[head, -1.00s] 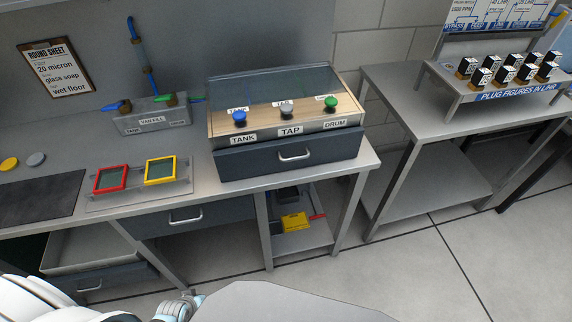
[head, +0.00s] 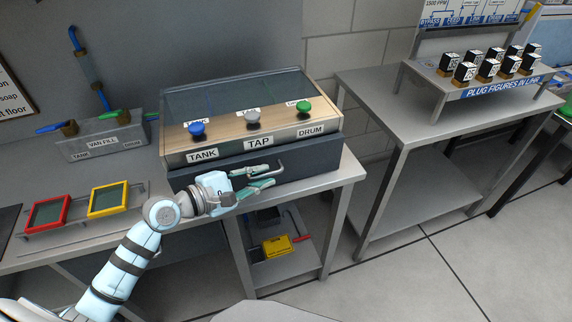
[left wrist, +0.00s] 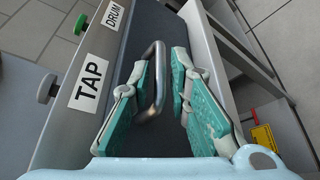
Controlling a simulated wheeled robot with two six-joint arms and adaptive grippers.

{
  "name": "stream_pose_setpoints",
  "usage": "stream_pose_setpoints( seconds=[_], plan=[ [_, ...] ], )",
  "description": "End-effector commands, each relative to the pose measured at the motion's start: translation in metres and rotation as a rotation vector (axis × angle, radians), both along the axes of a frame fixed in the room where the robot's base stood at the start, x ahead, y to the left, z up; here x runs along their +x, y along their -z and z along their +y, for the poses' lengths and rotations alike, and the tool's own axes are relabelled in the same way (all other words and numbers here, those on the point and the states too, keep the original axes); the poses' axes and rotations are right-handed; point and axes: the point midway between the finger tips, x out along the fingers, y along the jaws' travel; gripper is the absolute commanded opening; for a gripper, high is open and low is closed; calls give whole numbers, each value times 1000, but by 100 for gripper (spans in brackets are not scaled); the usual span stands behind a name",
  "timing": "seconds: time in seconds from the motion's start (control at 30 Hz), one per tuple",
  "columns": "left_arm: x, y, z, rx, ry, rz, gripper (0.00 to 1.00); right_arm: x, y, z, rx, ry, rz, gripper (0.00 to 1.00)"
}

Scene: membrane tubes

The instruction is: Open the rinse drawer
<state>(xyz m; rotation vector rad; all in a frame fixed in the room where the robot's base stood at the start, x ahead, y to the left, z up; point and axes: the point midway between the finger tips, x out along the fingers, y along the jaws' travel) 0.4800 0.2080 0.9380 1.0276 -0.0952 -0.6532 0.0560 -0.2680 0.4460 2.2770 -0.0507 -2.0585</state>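A dark blue-grey drawer (head: 315,155) sits under the panel box marked TANK, TAP and DRUM, and it looks shut. I see no label on its front. Its metal bar handle (head: 281,167) is partly hidden by my left gripper (head: 262,177) in the head view. In the left wrist view the handle (left wrist: 159,75) lies between the two teal fingers of my left gripper (left wrist: 165,90). My right gripper is in neither current view.
The panel box (head: 235,115) carries blue, grey and green knobs. Red (head: 47,213) and yellow (head: 108,199) frames lie on the counter at left. A yellow box (head: 276,245) is on the shelf below. A side table (head: 375,95) stands at right, past a gap.

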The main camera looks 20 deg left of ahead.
Motion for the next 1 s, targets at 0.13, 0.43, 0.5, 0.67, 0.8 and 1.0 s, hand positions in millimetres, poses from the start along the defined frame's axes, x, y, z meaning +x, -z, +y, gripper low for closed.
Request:
stream_pose_setpoints(
  seconds=[0.13, 0.43, 0.5, 0.67, 0.8, 1.0],
  plan=[
    [2, 5, -2, 1, -18, -1, 17, 0, 4, 0, 0, 0, 0, 40],
    [3, 5, -3, 2, -19, -2, 13, -3, 3, 0, 0, 0, 6, 40],
    [4, 5, -3, 2, -19, -1, 1, -4, 3, 0, 0, 1, 8, 40],
    [4, 5, -4, 2, -18, -1, 0, -4, 3, 0, 0, 0, 8, 40],
    [4, 5, -4, 1, -17, -2, 0, -4, 3, 0, 0, 0, 8, 40],
    [3, 4, -4, 1, -25, 1, 0, -3, -2, -1, -1, 1, 6, 40]
  ],
)
